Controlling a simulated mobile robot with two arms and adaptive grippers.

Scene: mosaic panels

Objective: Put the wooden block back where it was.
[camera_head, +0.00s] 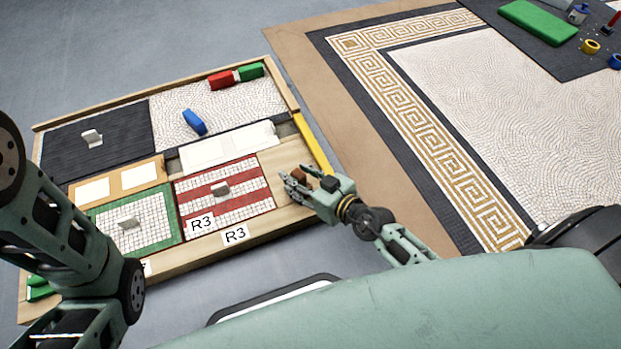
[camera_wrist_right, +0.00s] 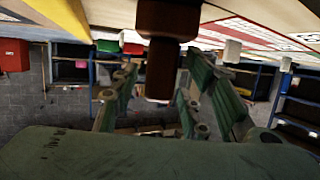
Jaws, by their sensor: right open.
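A small brown wooden block (camera_head: 299,174) shows at the fingers of my right gripper (camera_head: 291,183), over the bare wooden strip at the right end of the panel tray (camera_head: 288,222). In the right wrist view, a brown wooden piece (camera_wrist_right: 168,52) with a wide upper part and a narrower stem stands beyond the open fingers (camera_wrist_right: 155,100). The fingers are spread and not closed on it. I cannot tell whether they touch it.
The tray holds a red-striped panel (camera_head: 250,189), a green-bordered panel (camera_head: 160,216), a dark panel (camera_head: 75,145) and a white panel (camera_head: 200,150). Red (camera_head: 220,80), green (camera_head: 250,72) and blue (camera_head: 194,122) pieces lie on the back part. A patterned floor mosaic lies right.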

